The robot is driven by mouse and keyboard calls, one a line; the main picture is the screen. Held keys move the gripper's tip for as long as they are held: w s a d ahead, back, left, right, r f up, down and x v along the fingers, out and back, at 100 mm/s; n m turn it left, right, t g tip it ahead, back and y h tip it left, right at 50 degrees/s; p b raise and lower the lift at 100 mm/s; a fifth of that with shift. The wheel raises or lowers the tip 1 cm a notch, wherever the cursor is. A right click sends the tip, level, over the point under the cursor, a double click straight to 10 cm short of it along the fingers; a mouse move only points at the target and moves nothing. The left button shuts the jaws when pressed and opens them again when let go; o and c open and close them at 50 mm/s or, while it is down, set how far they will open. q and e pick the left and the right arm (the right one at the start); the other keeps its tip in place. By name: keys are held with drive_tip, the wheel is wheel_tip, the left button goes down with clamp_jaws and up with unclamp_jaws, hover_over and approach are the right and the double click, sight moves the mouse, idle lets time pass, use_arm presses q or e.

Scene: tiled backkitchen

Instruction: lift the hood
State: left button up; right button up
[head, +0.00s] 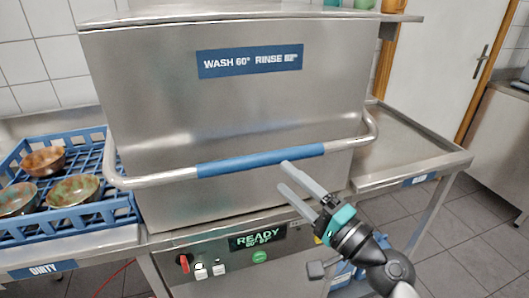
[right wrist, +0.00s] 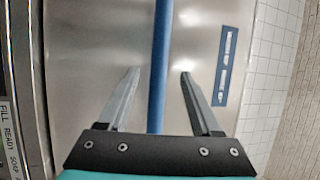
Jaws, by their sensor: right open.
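The stainless steel hood (head: 250,110) of the dishwasher is down, with a blue label reading "WASH 60° RINSE" on its front. A bar handle with a blue grip (head: 262,160) runs across the front of the hood. My right gripper (head: 288,178) is open in front of the hood, just below the right part of the blue grip. In the right wrist view the blue grip (right wrist: 161,60) runs lengthwise between the two open fingers (right wrist: 158,76), and neither finger visibly touches it. My left gripper is not in view.
A blue rack (head: 95,215) with several bowls stands on the left table marked "DIRTY". The steel table (head: 400,150) on the right is bare. A control panel (head: 235,255) reading "READY" is below the hood. Items stand on top of the machine.

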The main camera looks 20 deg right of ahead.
sight(269, 164)
drive_tip(key=p+x, duration=0.1)
drive_tip(key=x, duration=0.6)
drive_tip(key=shift+w+a+r, duration=0.1)
drive_tip(key=shift+w+a, duration=0.05)
drive_tip(key=shift+w, duration=0.2)
drive_tip(key=shift+c, duration=0.2)
clamp_jaws()
idle(0.9)
